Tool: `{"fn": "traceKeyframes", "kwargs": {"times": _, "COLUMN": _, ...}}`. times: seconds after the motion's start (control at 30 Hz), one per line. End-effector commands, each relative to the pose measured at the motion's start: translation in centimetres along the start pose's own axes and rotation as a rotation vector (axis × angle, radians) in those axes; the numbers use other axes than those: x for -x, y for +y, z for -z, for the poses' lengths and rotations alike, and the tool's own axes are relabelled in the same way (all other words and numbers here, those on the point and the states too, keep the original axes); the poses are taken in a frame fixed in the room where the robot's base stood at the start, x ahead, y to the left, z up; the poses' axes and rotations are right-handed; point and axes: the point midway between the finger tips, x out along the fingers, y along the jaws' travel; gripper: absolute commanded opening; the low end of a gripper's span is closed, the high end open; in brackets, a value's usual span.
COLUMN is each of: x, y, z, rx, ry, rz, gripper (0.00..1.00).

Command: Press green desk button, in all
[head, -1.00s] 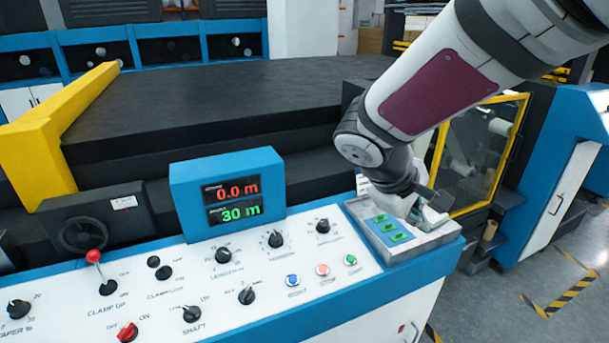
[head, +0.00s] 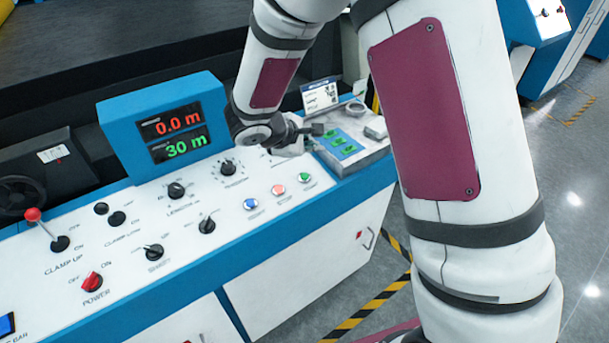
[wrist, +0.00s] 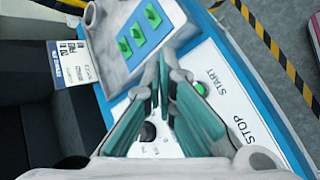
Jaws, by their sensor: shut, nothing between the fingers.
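The green START button (head: 305,178) is at the right end of the row on the white desk panel (head: 130,262), right of the pink STOP button (head: 278,190) and the blue button (head: 250,203). My gripper (head: 291,146) is over the panel's right part, behind the row in the head view. In the wrist view the green button (wrist: 200,88) shows just right of my shut, empty fingers (wrist: 163,62), partly covered by one finger. I see no contact with it. The display (head: 172,133) reads 0.0 m in red and 30 m in green.
A grey box (head: 372,152) with several green rocker switches (head: 337,141) stands at the panel's right end, with a label card (head: 320,95) behind it. Black knobs (head: 207,226) and the raised display housing lie to the left. Open floor lies at the right.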

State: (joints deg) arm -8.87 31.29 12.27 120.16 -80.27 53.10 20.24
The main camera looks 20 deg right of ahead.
Motion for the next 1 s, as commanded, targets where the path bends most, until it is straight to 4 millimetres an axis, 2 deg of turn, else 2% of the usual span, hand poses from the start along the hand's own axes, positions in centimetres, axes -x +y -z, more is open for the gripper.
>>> {"fn": "traceKeyframes", "kwargs": {"times": 0.17, "x": -1.0, "y": -0.6, "z": 0.7, "rx": 0.003, "ry": -0.001, "rz": 0.001, "gripper": 0.0}}
{"fn": "traceKeyframes", "kwargs": {"times": 0.63, "x": -5.2, "y": -3.6, "z": 3.8, "rx": 0.003, "ry": 0.0, "rz": 0.0, "gripper": 0.0}}
{"fn": "traceKeyframes", "kwargs": {"times": 1.0, "x": -6.1, "y": -4.5, "z": 4.4, "rx": 0.0, "ry": -0.001, "rz": 0.001, "gripper": 0.0}}
